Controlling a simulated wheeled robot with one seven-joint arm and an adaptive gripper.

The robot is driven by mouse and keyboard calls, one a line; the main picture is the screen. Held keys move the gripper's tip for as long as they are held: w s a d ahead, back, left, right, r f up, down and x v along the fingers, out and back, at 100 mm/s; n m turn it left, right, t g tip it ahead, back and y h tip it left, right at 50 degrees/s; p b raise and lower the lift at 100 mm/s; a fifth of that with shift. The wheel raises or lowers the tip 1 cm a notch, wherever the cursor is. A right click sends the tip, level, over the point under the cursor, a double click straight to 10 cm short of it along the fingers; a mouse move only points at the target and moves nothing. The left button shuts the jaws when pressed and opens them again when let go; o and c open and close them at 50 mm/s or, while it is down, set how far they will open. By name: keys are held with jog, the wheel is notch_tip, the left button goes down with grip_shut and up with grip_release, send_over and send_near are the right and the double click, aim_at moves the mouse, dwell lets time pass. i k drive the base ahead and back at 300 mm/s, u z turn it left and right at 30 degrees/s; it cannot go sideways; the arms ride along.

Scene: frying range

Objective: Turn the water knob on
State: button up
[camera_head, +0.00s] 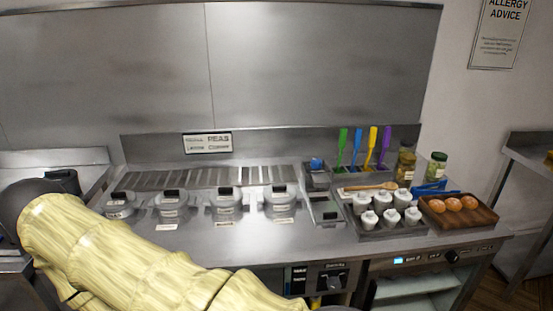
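A round black knob (452,256) is on the steel front panel at the lower right, beside a small lit display (405,260). A dark control panel (330,278) with a label and small controls is on the counter front at the bottom centre. I cannot tell which of these, if either, is the water knob. My pale yellow arm crosses the lower left and ends in a dark rounded joint. It hides the counter front there. My gripper's fingers do not show in this view.
Several lidded steel pots (227,204) line the steel counter (270,240). A tray of white shakers (388,236), a wooden tray (470,222) of orange-brown round items, jars (405,167) and coloured utensils (370,145) stand at the right. The counter's front middle is clear.

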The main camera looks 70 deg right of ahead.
aim_at(316, 164)
jog(key=u, duration=0.05)
jog(key=k, duration=1.3)
jog(key=z, duration=1.6)
jog(key=i, duration=0.25)
jog(key=z, duration=0.2)
